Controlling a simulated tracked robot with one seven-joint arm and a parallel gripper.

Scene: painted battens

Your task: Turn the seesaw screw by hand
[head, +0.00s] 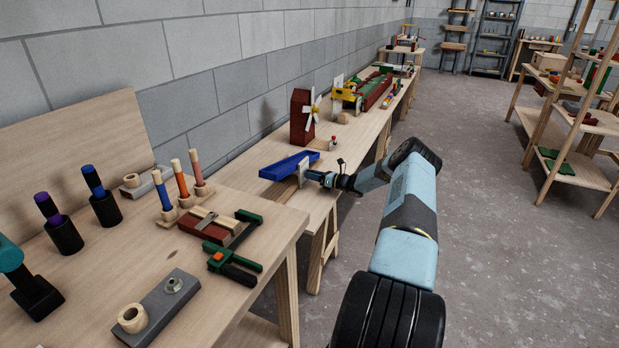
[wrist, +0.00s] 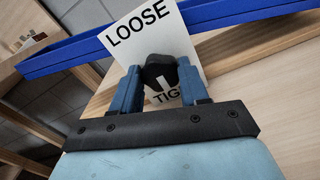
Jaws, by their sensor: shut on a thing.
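The seesaw is a long blue beam (head: 286,166) on the second table, tilted in the head view. The beam (wrist: 240,27) crosses the upper part of the wrist view at a slant. A white card (wrist: 185,25) reading LOOSE at the top stands by it, its lower word partly covered. My gripper (wrist: 158,78) is shut on a black screw knob (wrist: 160,66) in front of the card, a blue finger on each side. The screw's shaft is hidden. In the head view my gripper (head: 314,175) is at the card, and the knob cannot be made out.
A yellow toy vehicle (head: 346,94) is farther back. The near bench (head: 170,250) holds clamps, pegs and blocks. Open floor (head: 480,220) lies to the right.

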